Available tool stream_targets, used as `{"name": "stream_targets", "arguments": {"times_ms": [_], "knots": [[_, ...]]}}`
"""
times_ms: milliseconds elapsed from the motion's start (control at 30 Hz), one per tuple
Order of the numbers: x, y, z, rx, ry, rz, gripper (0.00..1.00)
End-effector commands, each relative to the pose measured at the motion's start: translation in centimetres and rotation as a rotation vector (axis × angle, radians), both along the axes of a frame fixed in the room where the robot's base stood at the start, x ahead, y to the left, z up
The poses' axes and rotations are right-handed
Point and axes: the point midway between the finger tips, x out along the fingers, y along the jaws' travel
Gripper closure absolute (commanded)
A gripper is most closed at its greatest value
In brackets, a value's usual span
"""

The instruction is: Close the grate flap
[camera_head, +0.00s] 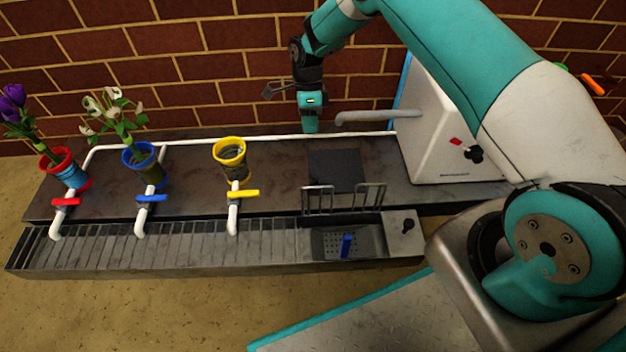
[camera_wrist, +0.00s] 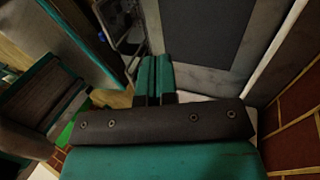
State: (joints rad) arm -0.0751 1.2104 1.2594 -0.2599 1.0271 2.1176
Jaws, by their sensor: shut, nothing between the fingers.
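The grate flap (camera_head: 343,199) stands raised as two wire-bar panels at the back edge of an open drain compartment (camera_head: 330,243) in the front trough. The compartment has a perforated floor, and a small blue object (camera_head: 346,244) stands in it. My gripper (camera_head: 311,126) points down behind the flap, over the back of the counter near the white pipe, apart from the flap. Its teal fingers (camera_wrist: 153,76) are together and empty in the wrist view. Metal wire (camera_wrist: 122,25), probably the flap, shows at the top of that view, left of the fingertips.
A dark square plate (camera_head: 335,170) lies behind the flap. A white box (camera_head: 445,135) with a grey spout stands to the right. Yellow (camera_head: 229,152), blue (camera_head: 143,158) and red (camera_head: 62,167) cups with valve pipes stand left; the blue and red hold flowers. A brick wall closes the back.

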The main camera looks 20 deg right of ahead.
Motion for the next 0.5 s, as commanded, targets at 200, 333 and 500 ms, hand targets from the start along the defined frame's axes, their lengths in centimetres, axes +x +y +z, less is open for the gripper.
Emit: {"name": "stream_targets", "arguments": {"times_ms": [200, 333, 500], "knots": [[-1.1, 0.3, -3.2, -0.003, 0.005, -0.004, 1.0], [-2.2, 0.6, -5.9, -0.003, 0.005, -0.004, 1.0], [-3.5, 1.0, -9.4, -0.001, 0.005, -0.001, 1.0]]}}
